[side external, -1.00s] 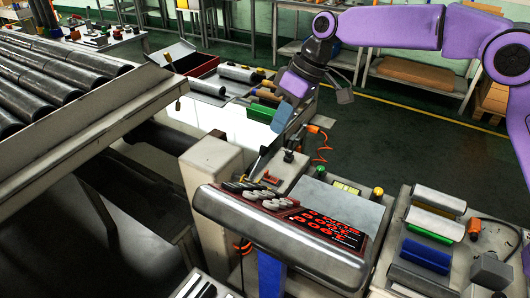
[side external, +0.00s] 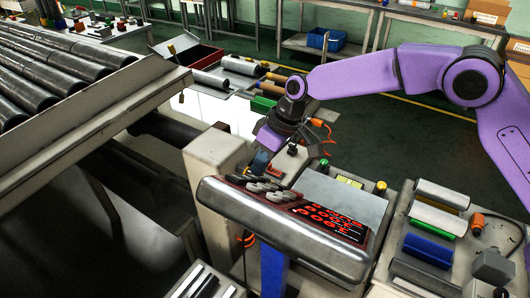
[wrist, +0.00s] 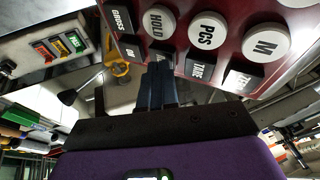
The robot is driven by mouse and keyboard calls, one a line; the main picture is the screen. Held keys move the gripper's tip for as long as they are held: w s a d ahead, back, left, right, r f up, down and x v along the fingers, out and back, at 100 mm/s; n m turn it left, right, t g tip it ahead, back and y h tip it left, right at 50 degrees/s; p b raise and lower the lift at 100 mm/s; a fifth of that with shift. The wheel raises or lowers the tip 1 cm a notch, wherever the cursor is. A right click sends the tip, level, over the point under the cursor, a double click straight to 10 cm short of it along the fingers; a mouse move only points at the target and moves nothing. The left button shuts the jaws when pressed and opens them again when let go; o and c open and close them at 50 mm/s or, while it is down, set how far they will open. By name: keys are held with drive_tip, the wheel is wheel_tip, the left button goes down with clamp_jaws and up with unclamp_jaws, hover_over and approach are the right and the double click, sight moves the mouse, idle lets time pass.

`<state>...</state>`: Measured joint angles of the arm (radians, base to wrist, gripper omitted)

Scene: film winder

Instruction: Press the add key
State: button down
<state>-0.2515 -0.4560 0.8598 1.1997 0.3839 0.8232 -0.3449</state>
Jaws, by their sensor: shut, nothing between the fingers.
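The key panel (side external: 262,190) is on the sloped top of a rounded silver console, beside a red lit display (side external: 325,222). In the wrist view the dark red panel (wrist: 180,25) fills the top, with round white keys marked HOLD (wrist: 160,22), PCS (wrist: 208,30) and M (wrist: 266,42). Black keys include GROSS (wrist: 122,18) and TARE (wrist: 201,66). I read no key marked add. My gripper (wrist: 160,72) is shut and empty, its dark blue fingertips close to the panel's edge near HOLD. In the side view my gripper (side external: 259,165) is just behind the panel; contact cannot be told.
A pale flat plate (side external: 340,205) lies right of the panel. A bench with a blue block (side external: 427,250) and rolls stands at right. A beige post (side external: 215,155) stands left of the console. A conveyor of dark rollers (side external: 50,85) is at upper left.

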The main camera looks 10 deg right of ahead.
drive_tip(key=shift+f, duration=0.1)
drive_tip(key=shift+s+a+f, duration=0.45)
drive_tip(key=shift+s+f, duration=0.15)
drive_tip(key=shift+f, duration=0.15)
drive_tip(key=shift+s, duration=0.1)
drive_tip(key=w+d+r, duration=0.1)
drive_tip(key=w+r, duration=0.1)
drive_tip(key=r, duration=0.1)
drive_tip(key=d+r, duration=0.1)
drive_tip(key=r, duration=0.1)
drive_tip(key=shift+w+d, duration=0.3)
drive_tip(key=shift+w, duration=0.1)
drive_tip(key=v, duration=0.9)
drive_tip(key=shift+f, duration=0.15)
drive_tip(key=s+d+f+n+h, duration=0.1)
drive_tip(key=s+d+f+h, duration=0.1)
drive_tip(key=s+d, duration=1.4)
drive_tip(key=s+d+f+n+h, duration=0.2)
drive_tip(key=s+d, duration=1.4)
drive_tip(key=s, duration=0.3)
drive_tip(key=shift+s+f, duration=0.2)
drive_tip(key=shift+f, duration=0.15)
drive_tip(key=shift+d, duration=0.15)
